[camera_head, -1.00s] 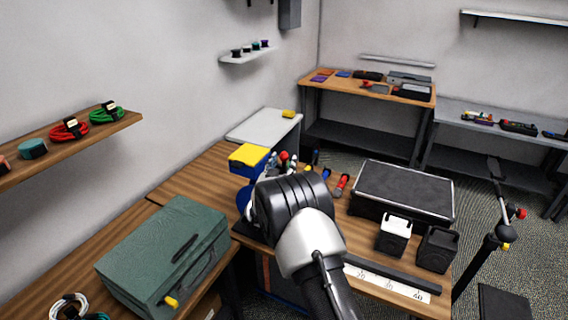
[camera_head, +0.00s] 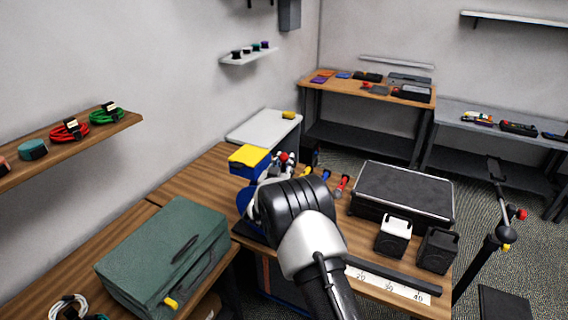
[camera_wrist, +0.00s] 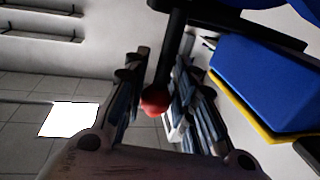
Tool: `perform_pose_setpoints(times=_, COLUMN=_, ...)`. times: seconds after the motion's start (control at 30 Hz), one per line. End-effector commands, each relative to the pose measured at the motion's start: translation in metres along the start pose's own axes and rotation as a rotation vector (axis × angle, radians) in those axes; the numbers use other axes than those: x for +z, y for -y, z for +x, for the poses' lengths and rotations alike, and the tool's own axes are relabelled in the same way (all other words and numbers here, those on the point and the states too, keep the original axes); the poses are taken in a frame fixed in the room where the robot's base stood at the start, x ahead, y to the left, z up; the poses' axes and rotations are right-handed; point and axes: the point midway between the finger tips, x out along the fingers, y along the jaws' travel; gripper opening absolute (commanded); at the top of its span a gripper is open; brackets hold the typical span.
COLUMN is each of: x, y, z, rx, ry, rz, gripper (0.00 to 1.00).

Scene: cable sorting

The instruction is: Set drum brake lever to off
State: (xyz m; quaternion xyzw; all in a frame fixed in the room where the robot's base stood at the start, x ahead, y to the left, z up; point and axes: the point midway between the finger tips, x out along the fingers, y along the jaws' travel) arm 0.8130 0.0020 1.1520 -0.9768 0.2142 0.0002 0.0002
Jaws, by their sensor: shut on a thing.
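The brake lever is a dark rod (camera_wrist: 172,48) ending in a red knob (camera_wrist: 155,102). My gripper (camera_wrist: 160,75) is shut on the lever, with one finger on each side of it near the knob. In the head view my arm hides much of the drum's front. The lever's off mark cannot be made out.
A green case (camera_head: 165,255) is at the left. A ruler strip (camera_head: 390,285) runs along the front edge.

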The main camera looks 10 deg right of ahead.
Motion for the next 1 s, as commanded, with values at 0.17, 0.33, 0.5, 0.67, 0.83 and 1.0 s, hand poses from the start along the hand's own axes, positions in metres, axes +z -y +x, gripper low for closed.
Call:
perform_pose_setpoints(times=0.17, x=0.0000, y=0.0000, z=-0.0001, rx=0.000, ry=0.000, rz=0.000, gripper=0.00)
perform_pose_setpoints(times=0.33, x=0.0000, y=0.0001, z=-0.0001, rx=0.000, ry=0.000, rz=0.000, gripper=0.00)
perform_pose_setpoints(times=0.5, x=0.0002, y=0.0001, z=-0.0002, rx=0.000, ry=0.000, rz=0.000, gripper=0.00)
perform_pose_setpoints(times=0.67, x=0.0016, y=-0.0008, z=-0.0006, rx=0.000, ry=-0.003, rz=0.017, gripper=0.00)
perform_pose_setpoints(times=0.83, x=0.0045, y=-0.0031, z=-0.0021, rx=0.000, ry=-0.015, rz=0.076, gripper=0.00)
perform_pose_setpoints(times=1.0, x=0.0083, y=-0.0007, z=-0.0074, rx=-0.002, ry=-0.038, rz=0.188, gripper=0.00)
